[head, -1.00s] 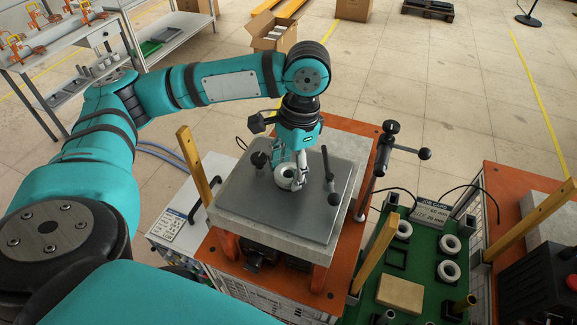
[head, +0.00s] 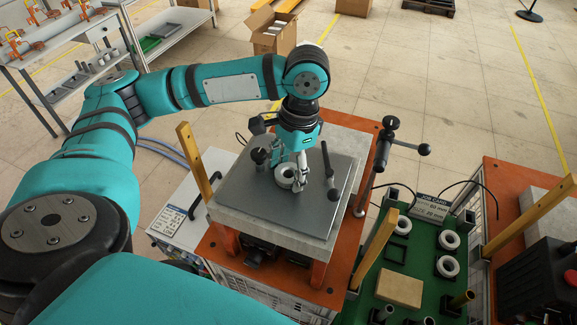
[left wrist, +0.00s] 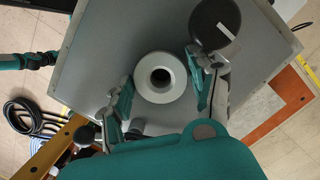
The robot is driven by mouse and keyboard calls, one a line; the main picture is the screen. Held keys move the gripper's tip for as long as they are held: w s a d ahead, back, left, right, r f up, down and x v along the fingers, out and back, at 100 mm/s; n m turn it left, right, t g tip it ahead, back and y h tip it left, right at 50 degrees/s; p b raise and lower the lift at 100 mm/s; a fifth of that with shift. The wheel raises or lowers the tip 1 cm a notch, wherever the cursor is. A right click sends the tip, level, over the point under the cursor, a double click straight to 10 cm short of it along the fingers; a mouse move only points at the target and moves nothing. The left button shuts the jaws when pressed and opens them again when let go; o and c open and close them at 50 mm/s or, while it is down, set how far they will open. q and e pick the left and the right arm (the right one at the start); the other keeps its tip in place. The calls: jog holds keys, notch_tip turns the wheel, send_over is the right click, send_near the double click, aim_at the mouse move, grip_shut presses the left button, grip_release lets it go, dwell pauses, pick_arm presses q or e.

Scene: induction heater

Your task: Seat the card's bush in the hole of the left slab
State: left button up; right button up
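A pale ring-shaped bush (head: 286,176) stands upright on the grey left slab (head: 262,212), near its middle. In the left wrist view, the bush (left wrist: 160,77) has a dark round bore and lies between two spread fingers. My left gripper (head: 297,184) is low over the slab, and its fingers (left wrist: 166,88) are on either side of the bush, with small gaps showing. The slab's hole is not visible; I cannot tell how deep the bush sits. My right gripper is not in view.
A green tray (head: 425,262) at the right holds several other pale rings (head: 449,240) and a tan block (head: 400,289). Wooden uprights (head: 377,250) stand beside the slab. Another grey block (head: 541,213) is far right.

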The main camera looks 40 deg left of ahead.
pick_arm(q)
jog(key=shift+o, duration=1.3)
notch_tip(320, 180, up, 12)
jog(key=w, duration=0.1)
jog(key=shift+w+d, duration=0.3)
jog(key=shift+d, duration=0.15)
jog(key=shift+f, duration=0.15)
